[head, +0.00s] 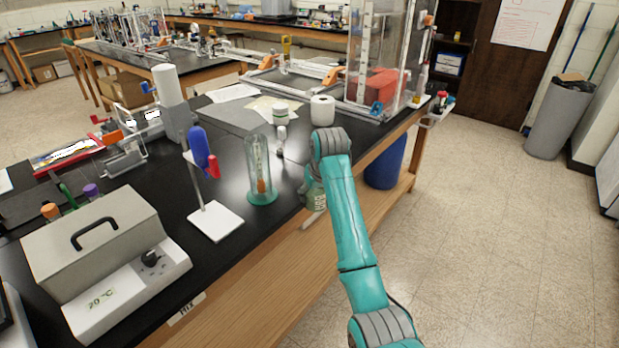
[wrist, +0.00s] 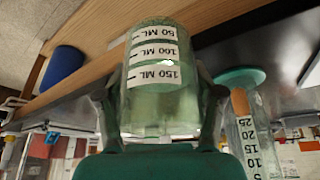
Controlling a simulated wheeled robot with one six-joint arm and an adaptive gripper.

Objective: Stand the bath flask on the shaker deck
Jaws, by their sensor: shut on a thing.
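My gripper (head: 309,184) is at the bench's front edge, in the middle of the head view. It is shut on a clear flask (head: 316,198) with a greenish tint. In the wrist view the flask (wrist: 152,98) sits between my two fingers and carries white labels for 50, 100 and 150 ML, which appear upside down. The flask is partly hidden by my gripper in the head view. I cannot pick out the shaker deck for sure. A grey lidded box marked 20 °C (head: 92,240) with a black handle and knob stands at the front left.
A stand with a white base (head: 216,221) holds a blue and red piece. A white roll (head: 322,110) and a small white-capped jar (head: 281,113) stand behind. A blue bin (head: 386,162) is below the bench.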

